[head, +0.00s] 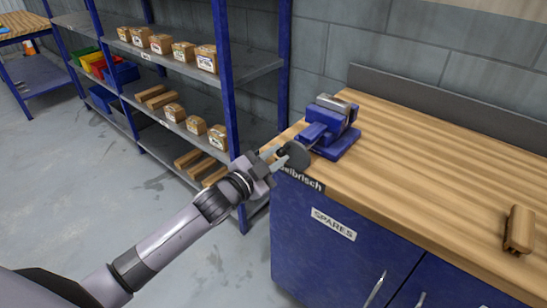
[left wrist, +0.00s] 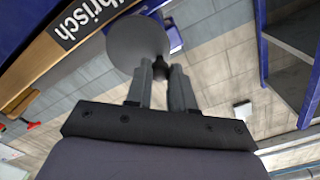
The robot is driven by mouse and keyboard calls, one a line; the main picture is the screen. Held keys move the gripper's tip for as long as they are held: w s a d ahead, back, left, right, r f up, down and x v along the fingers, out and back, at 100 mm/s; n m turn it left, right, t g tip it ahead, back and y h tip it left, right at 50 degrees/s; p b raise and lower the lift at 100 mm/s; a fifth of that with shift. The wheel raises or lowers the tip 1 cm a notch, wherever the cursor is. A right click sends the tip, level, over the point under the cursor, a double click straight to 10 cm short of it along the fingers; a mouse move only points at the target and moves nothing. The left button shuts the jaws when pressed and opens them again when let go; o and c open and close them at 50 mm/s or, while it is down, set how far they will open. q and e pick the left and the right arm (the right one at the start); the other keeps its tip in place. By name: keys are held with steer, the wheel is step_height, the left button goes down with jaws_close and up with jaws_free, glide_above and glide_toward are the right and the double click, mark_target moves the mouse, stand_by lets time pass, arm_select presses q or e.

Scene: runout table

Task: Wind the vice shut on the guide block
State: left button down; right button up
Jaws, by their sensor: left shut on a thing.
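The blue vice (head: 338,140) stands on the near left corner of the wooden workbench. A round grey handwheel (head: 298,156) is on its front, over the bench edge; it also shows in the left wrist view (left wrist: 136,42). My left gripper (head: 283,153) is at the wheel, its fingers shut on a small dark handle at the wheel's rim (left wrist: 162,66). A grey piece (head: 333,103) shows at the top of the vice; I cannot tell whether it is the guide block or a jaw, nor how wide the gap is. My right gripper is not in view.
The workbench top (head: 420,165) is mostly clear; a small wooden piece (head: 519,230) lies at its right. Blue cabinet doors with a SPARES label (head: 333,224) are below. A blue-framed shelf (head: 240,65) with boxes stands close on the left.

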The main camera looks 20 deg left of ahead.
arm_select(q)
steer(key=shift+d+r+m, duration=0.1)
steer(key=shift+m, duration=0.3)
steer(key=shift+s+d+r+m, duration=0.1)
steer(key=shift+d+m, duration=0.1)
steer(key=shift+m, duration=0.65)
steer(key=shift+s+d+r+m, duration=0.1)
steer(key=shift+d+m, duration=0.05)
steer(key=shift+m, duration=0.7)
steer(key=shift+d+m, duration=0.15)
steer(key=shift+m, duration=0.35)
steer(key=c, duration=1.1)
jaws_free()
steer(key=shift+s, duration=0.1)
